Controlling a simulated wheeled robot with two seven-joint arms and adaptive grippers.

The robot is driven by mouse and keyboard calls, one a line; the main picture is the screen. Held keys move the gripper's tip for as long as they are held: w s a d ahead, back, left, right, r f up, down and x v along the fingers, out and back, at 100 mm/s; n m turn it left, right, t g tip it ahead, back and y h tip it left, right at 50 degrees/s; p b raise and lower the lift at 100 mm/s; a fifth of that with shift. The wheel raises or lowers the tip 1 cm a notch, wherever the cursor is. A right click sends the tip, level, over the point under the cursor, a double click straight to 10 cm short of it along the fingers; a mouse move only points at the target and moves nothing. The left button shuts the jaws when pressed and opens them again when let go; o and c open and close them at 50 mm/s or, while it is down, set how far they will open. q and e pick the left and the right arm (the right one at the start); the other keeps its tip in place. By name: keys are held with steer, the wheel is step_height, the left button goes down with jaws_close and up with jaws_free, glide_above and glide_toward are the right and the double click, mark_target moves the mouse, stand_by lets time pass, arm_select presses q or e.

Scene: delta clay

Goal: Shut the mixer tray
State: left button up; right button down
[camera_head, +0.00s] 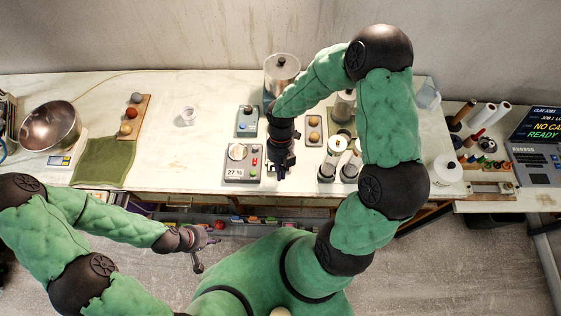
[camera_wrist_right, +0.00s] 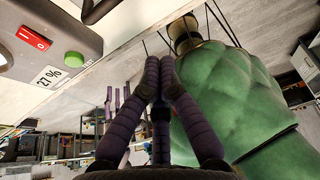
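A grey control box (camera_head: 243,176) with a 27 % display, red and green buttons and a round white dial stands at the table's front edge. It also shows in the right wrist view (camera_wrist_right: 40,28), with a dark curved part (camera_wrist_right: 98,8) beside it. I cannot make out which part is the mixer tray or how far it stands out. My right gripper (camera_head: 281,172) is just right of the box; its fingers meet at the tips in the right wrist view (camera_wrist_right: 160,65), with nothing between them. My left gripper (camera_head: 207,254) is below the table's front edge, fingers apart and empty.
A clear pot (camera_head: 282,70) stands behind my right gripper. A smaller grey box (camera_head: 247,122) stands behind the control box. Clear cylinders (camera_head: 328,168) stand to the right. A metal bowl (camera_head: 50,127) and green cloth (camera_head: 104,162) lie left. The table's middle left is mostly clear.

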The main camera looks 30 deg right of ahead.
steer(key=shift+x, duration=0.95)
steer(key=w, duration=0.1)
steer(key=w+d, duration=0.1)
steer(key=shift+w+d+f, duration=0.3)
steer(key=shift+w, duration=0.05)
steer(key=shift+w+d+f, duration=0.1)
steer(key=shift+w+d, duration=0.1)
steer(key=shift+w, duration=0.15)
steer(key=shift+w, duration=0.1)
